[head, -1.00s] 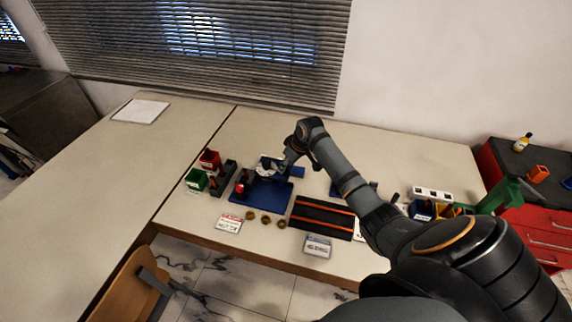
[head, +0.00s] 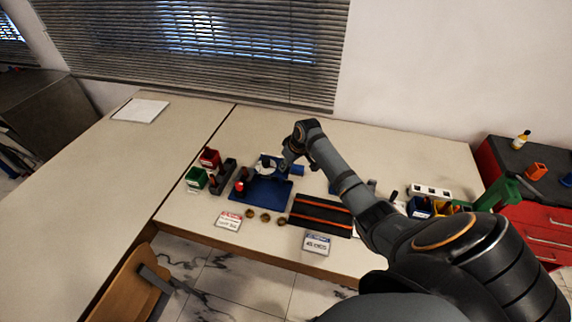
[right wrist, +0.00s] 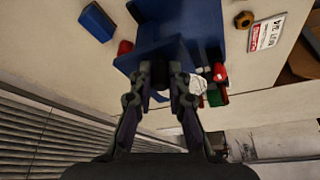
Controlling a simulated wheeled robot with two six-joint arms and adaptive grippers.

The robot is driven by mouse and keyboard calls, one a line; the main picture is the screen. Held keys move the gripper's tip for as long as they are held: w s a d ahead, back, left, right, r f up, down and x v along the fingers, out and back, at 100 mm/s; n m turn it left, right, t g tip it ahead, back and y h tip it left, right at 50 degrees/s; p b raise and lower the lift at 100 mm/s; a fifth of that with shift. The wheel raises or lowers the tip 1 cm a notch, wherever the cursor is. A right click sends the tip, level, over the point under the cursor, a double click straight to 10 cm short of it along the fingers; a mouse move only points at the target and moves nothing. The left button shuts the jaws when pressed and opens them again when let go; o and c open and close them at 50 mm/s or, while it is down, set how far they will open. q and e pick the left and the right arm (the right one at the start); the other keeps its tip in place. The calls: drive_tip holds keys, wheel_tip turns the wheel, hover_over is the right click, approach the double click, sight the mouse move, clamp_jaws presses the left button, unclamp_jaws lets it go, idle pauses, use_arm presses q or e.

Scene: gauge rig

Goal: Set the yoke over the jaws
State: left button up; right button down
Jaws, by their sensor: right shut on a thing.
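My right gripper (head: 284,166) reaches down over the blue rig base (head: 270,196) from the back right. In the right wrist view its fingers (right wrist: 160,78) are closed on a small dark part, taken as the yoke (right wrist: 160,68); its shape is mostly hidden by the fingers. The blue rig (right wrist: 183,22) lies just beyond the fingertips. The jaws are not clearly told apart there, and I cannot tell whether the held part touches them. A red part (head: 241,187) stands at the left of the base. My left gripper is not in view.
Red (head: 209,158) and green (head: 195,179) bins stand left of the rig. Brass nuts (head: 265,217) and a red-white card (head: 229,220) lie in front. A dark tray with orange stripes (head: 321,216) lies right, a blue-topped card (head: 316,244) before it. The left table is mostly clear.

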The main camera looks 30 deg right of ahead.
sight(258, 163)
drive_tip(key=w+a+b, duration=0.2)
drive_tip(key=w+a, duration=0.1)
drive_tip(key=w+a+b, duration=0.1)
drive_tip(key=w+a, duration=0.2)
drive_tip(key=w, duration=0.1)
drive_tip(key=shift+w+a+b, duration=0.2)
drive_tip(key=shift+b, duration=0.15)
drive_tip(key=shift+r, duration=0.15)
drive_tip(key=c, duration=1.6)
unclamp_jaws()
drive_tip(key=o, duration=0.3)
drive_tip(key=shift+w+a, duration=0.1)
drive_tip(key=shift+w, duration=0.05)
drive_tip(key=v, duration=1.1)
drive_tip(key=shift+s+r, duration=0.3)
drive_tip(key=shift+r, duration=0.05)
